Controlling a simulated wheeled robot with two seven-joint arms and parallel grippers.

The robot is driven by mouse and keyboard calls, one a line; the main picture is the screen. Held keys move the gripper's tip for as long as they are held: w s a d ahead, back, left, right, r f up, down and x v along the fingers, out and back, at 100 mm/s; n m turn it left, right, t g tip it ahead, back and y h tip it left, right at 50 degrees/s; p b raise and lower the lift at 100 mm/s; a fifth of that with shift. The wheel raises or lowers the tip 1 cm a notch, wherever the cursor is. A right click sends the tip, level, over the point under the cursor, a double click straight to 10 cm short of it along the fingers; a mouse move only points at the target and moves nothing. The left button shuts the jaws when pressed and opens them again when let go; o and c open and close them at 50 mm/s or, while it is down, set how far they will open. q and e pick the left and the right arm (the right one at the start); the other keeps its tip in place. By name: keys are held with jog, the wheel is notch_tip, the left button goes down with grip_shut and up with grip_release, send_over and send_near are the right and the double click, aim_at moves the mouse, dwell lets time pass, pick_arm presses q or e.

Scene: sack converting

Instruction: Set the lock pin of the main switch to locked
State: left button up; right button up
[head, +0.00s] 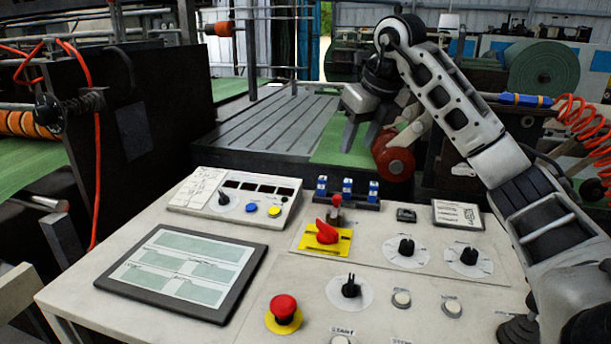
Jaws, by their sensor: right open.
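The main switch (327,232) is a red rotary handle on a yellow plate (342,247), on the sloping console top. Just behind it stands a small red-topped pin (336,201) on a dark stem, which looks like the lock pin. I cannot tell its setting from here. My right gripper (361,134) is open and empty, pointing down. It hangs above and beyond the back edge of the console, behind the pin and clear of it. My left gripper is not in view.
Machinery with a red roller (395,164) lies beyond.

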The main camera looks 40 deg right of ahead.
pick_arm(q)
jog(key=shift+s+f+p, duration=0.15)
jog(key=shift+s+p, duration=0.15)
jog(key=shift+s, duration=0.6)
pick_arm(e)
send_near(338, 197)
jog(key=x, duration=0.8)
jog(key=shift+w+f, duration=0.1)
jog(key=shift+f, duration=0.05)
